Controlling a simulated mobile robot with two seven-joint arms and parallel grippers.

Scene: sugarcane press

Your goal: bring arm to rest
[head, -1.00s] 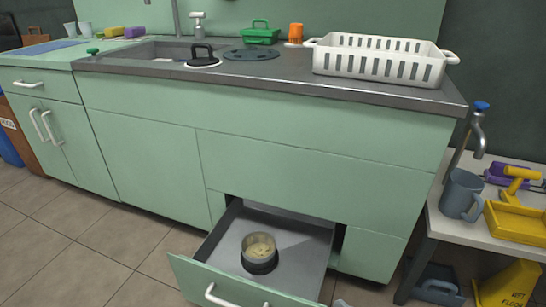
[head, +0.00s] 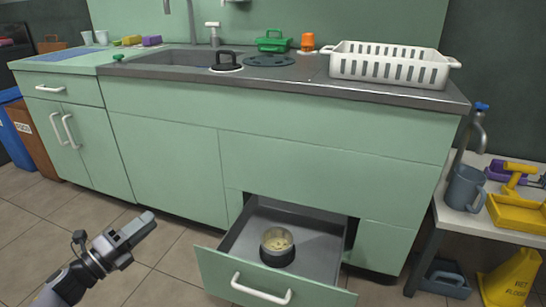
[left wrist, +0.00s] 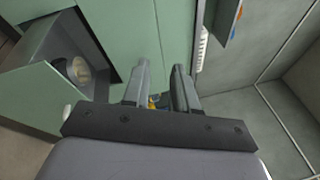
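My left gripper (head: 146,222) is in the head view at lower left, in front of the cabinet and left of the open drawer. In the left wrist view its two fingers (left wrist: 160,72) stand apart with nothing held between them. The drawer (head: 263,285) is pulled out at the bottom of the green counter. A round dark pot with pale contents (head: 277,248) stands inside it; both also show at the left of the left wrist view. My right gripper is in neither view.
The counter carries a white basket (head: 390,67), a green caddy (head: 274,42) and a sink (head: 180,62). A side table at right holds a grey mug (head: 465,188) and a yellow tray (head: 517,213). A yellow floor sign (head: 507,278) stands nearby. Tiled floor is free at left.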

